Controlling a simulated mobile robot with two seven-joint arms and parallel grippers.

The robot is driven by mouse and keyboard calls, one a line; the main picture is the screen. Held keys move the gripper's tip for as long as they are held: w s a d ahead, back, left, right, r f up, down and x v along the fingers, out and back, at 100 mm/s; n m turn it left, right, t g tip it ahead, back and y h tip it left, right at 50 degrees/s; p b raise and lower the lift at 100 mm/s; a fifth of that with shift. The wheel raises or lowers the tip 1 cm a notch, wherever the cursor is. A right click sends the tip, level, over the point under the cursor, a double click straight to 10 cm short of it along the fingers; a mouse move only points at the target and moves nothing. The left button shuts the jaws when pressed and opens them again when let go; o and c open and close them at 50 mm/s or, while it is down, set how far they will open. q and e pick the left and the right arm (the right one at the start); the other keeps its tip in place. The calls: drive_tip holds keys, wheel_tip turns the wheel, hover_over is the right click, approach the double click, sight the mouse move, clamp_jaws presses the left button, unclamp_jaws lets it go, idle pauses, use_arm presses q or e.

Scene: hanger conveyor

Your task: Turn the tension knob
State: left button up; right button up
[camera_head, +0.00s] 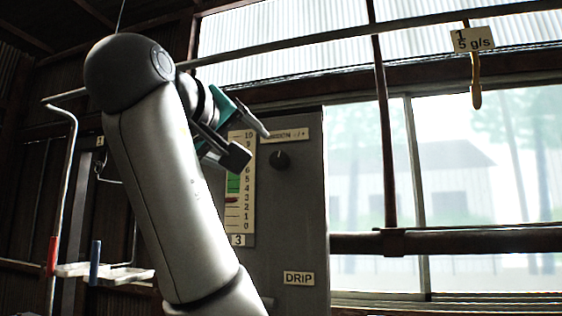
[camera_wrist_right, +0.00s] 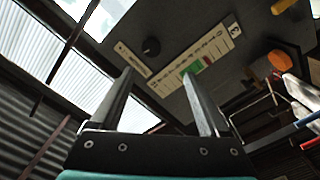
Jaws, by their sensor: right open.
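The tension knob (camera_head: 280,159) is a small dark round knob on a grey panel (camera_head: 295,220), below a label partly hidden by my gripper. It also shows in the right wrist view (camera_wrist_right: 151,46), beyond the fingertips. Left of it is a vertical scale (camera_head: 240,200) numbered 0 to 10, with a green band in the middle and a red pointer just below the green. My right gripper (camera_head: 250,145) is open and empty, up and left of the knob in the head view and apart from it. Its two fingers (camera_wrist_right: 158,73) point toward the panel. My left gripper is out of view.
A rail runs across the top, with a yellow hook (camera_head: 476,95) and a "1/5 g/s" sign (camera_head: 472,39). A "DRIP" label (camera_head: 299,278) is low on the panel. Red (camera_head: 53,255) and blue (camera_head: 95,262) handles are at left. My right arm covers part of the panel.

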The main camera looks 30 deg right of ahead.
drive_tip(key=s+r, duration=0.1)
drive_tip(key=p, duration=0.4)
approach(277, 159)
drive_tip(key=x, duration=0.2)
drive_tip(key=w+d+p, duration=0.1)
drive_tip(key=p, duration=0.1)
drive_tip(key=w+d+p, duration=0.1)
drive_tip(key=shift+d+r+m+p, duration=0.1)
drive_tip(key=shift+r+m+p, duration=0.2)
drive_tip(key=shift+r+p, duration=0.05)
drive_tip(key=shift+w+d+f+p, duration=0.1)
drive_tip(key=shift+d+p, duration=0.15)
drive_tip(key=shift+p, duration=0.15)
drive_tip(key=shift+f+p+x, duration=0.1)
drive_tip(key=shift+p+x, duration=0.45)
drive_tip(key=shift+x, duration=0.75)
drive_tip(key=shift+f+p+x, duration=0.15)
drive_tip(key=shift+p+x, duration=0.35)
drive_tip(key=shift+x, duration=0.8)
drive_tip(key=shift+a, duration=0.1)
clamp_jaws()
